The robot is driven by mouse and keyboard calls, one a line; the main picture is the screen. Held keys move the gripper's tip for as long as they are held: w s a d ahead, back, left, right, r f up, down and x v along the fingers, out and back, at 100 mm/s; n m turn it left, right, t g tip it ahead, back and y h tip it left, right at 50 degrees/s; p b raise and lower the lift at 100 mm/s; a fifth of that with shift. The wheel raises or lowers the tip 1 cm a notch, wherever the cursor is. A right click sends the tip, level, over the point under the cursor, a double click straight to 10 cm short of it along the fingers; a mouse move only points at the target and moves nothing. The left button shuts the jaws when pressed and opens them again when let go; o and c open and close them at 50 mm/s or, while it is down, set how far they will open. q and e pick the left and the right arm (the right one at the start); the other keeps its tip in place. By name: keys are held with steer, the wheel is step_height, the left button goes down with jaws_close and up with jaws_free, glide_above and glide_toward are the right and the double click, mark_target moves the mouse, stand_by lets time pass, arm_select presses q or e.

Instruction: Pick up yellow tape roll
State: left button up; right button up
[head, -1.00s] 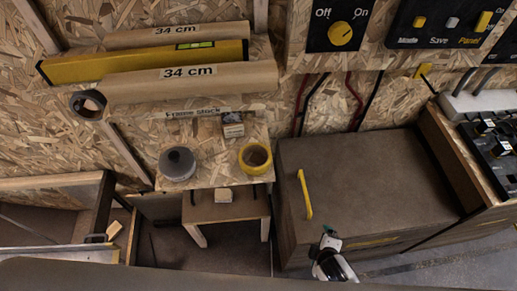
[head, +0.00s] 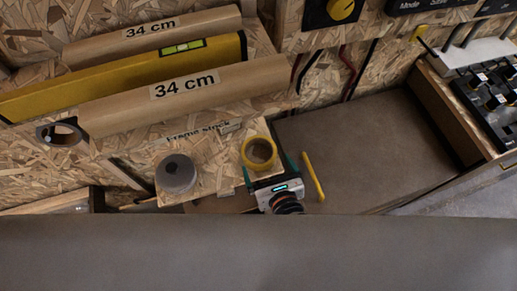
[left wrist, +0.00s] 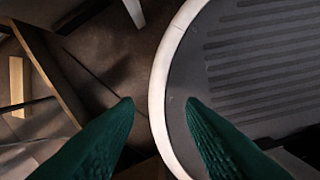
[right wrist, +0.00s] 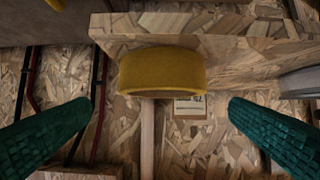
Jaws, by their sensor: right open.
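The yellow tape roll (head: 246,157) lies flat at the right front corner of the small chipboard shelf in the head view. In the right wrist view the yellow tape roll (right wrist: 162,70) sits ahead, between the lines of the two green fingers, near the shelf edge. My right gripper (head: 270,168) is open at the front of the roll, with a finger to either side; I cannot tell whether they touch it. It also shows open and empty in the right wrist view (right wrist: 160,103). My left gripper (left wrist: 158,103) is open and empty in the left wrist view, and out of the head view.
A grey tape roll (head: 176,173) stands left of the yellow one on the shelf (head: 213,180). Cardboard tubes (head: 190,92) and a yellow level (head: 120,78) lie behind. A brown cabinet (head: 375,135) with a yellow handle (head: 314,177) is close on the right.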

mark_target(255, 142)
steer(key=shift+x, duration=0.8)
steer(key=shift+w+a+f, duration=0.1)
steer(key=shift+w+a, duration=0.05)
steer(key=shift+w, duration=0.15)
steer(key=shift+w+a+f, duration=0.2)
steer(key=shift+w+f, duration=0.05)
steer(key=shift+w, duration=0.3)
steer(key=x, duration=0.4)
steer(key=shift+a+f, duration=0.1)
steer(key=shift+f, duration=0.05)
arm_select(q)
steer(key=shift+w+a, duration=0.35)
steer(key=shift+w, duration=0.3)
arm_select(e)
steer(key=shift+c, duration=0.3)
steer(key=c, duration=0.9)
arm_select(q)
steer(key=r+p, duration=0.2)
steer(key=shift+s+r+p, duration=0.3)
steer(key=shift+r+p, duration=0.05)
arm_select(e)
steer(key=shift+o, duration=0.2)
step_height(255, 142, up, 10)
